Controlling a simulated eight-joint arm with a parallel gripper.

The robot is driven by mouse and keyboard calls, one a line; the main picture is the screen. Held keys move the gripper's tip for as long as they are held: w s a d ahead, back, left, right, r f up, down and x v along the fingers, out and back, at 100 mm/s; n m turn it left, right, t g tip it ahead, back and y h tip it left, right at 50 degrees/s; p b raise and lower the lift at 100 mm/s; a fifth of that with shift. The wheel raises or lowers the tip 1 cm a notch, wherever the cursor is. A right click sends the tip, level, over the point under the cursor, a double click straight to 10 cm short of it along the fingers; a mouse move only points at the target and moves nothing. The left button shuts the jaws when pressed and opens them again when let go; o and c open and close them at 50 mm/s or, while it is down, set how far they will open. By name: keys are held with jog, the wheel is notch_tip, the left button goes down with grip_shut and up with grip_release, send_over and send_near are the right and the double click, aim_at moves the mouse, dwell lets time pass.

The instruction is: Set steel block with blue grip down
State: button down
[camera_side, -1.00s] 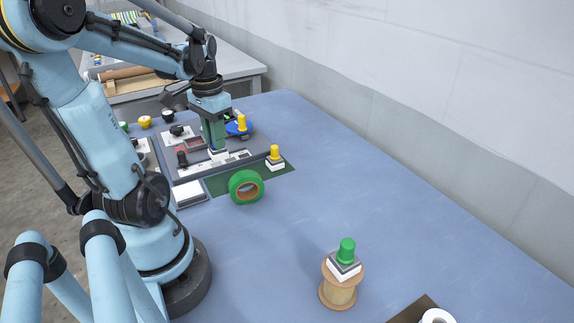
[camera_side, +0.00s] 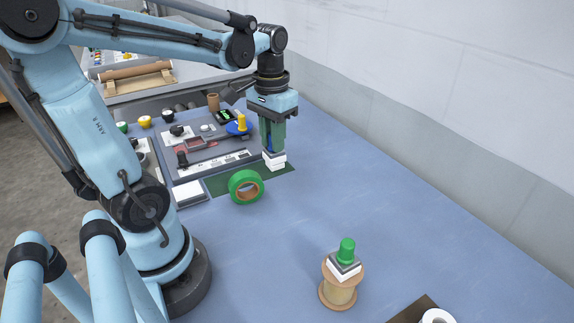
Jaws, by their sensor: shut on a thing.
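My gripper (camera_side: 271,146) points down at the far end of the blue table, over the right part of the dark green mat (camera_side: 221,186). It is shut on the steel block with blue grip (camera_side: 273,156); a little blue shows between the green fingers, and the block's pale base is below them. A second pale edge shows just under it, where the yellow-gripped block stood. The yellow grip is hidden now. I cannot tell whether the held block touches what is below it.
A grey panel (camera_side: 212,158) with small parts, including a yellow grip on a blue disc (camera_side: 238,129), lies to the left. A green-gripped block (camera_side: 345,260) sits on a wooden spool (camera_side: 338,291).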

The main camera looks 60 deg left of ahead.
jog(key=shift+s+a+f, duration=0.3)
jog(key=shift+a+f, duration=1.5)
jog(key=shift+a, duration=0.05)
jog(key=shift+s+a+f, duration=0.3)
jog(key=shift+a+f, duration=1.5)
jog(key=shift+a, duration=0.05)
jog(key=shift+s+a+f, duration=0.3)
jog(key=shift+a+f, duration=1.5)
jog(key=shift+a, duration=0.05)
jog(key=shift+f, duration=0.15)
jog(key=c, duration=1)
grip_release()
notch_tip(320, 180, up, 12)
jog(key=w+d+t, duration=0.1)
jog(key=d, duration=0.2)
jog(key=w+d+m+t, duration=0.1)
jog(key=d, duration=0.2)
jog(key=w+d+y, duration=0.1)
jog(key=d, duration=0.3)
jog(key=shift+m+t, duration=0.4)
jog(key=d+f+m+t+h, duration=0.1)
jog(key=d+t, duration=0.3)
jog(key=d, duration=0.7)
jog(key=shift+w+d+m, duration=0.15)
jog(key=shift+d+m, duration=0.25)
